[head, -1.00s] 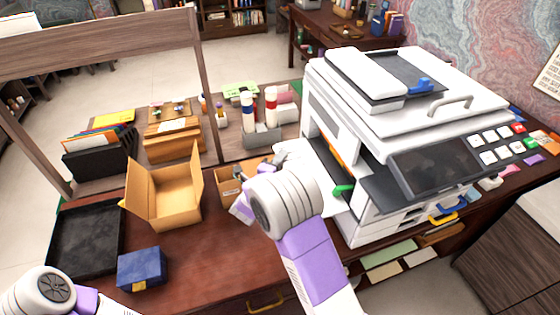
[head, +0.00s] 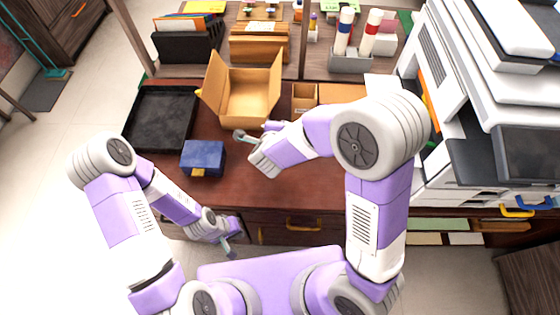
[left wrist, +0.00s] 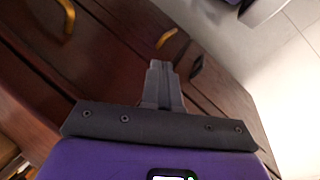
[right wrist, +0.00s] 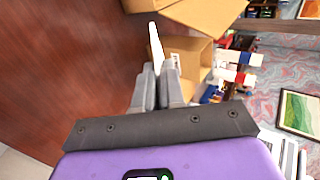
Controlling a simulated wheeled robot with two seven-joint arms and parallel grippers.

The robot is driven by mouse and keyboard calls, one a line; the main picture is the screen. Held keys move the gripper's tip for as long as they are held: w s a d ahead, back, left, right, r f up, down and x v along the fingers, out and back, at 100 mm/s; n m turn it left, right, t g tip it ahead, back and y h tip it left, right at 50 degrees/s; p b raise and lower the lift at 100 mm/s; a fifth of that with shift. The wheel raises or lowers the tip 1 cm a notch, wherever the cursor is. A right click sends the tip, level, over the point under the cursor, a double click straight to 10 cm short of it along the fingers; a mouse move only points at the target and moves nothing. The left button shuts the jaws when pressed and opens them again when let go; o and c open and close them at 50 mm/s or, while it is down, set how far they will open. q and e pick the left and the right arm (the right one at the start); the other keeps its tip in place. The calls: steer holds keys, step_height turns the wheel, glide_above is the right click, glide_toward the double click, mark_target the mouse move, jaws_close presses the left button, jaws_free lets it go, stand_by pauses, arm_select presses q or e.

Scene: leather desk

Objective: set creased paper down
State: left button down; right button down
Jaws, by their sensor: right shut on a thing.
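The creased paper (right wrist: 155,45) is a thin white sheet, seen nearly edge-on in the right wrist view. My right gripper (right wrist: 157,80) is shut on it, fingers either side of its near end. In the head view my right gripper (head: 243,137) is over the desk, in front of the open cardboard box (head: 250,112) and right of the blue box (head: 203,159). The paper is hard to make out there. My left gripper (head: 228,250) is low by the desk's front edge. In the left wrist view its fingers (left wrist: 162,75) are together and empty.
A black tray (head: 158,118) lies on the left of the desk. A cardboard organizer (head: 305,97) stands right of the open box. The printer (head: 470,120) fills the right side. The desk's front middle (head: 310,185) is clear.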

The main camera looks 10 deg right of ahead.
steer(key=shift+n+y, duration=0.3)
steer(key=f+b, duration=0.3)
steer(key=a+f+b, duration=0.1)
steer(key=f+b, duration=0.2)
steer(key=f, duration=0.1)
steer(key=s+f+b, duration=0.1)
steer(key=f+b, duration=0.2)
steer(key=shift+a+f, duration=0.2)
steer(key=shift+r, duration=0.1)
steer(key=c, duration=1.4)
jaws_free()
steer(key=p+v, duration=0.4)
steer(key=v, duration=0.4)
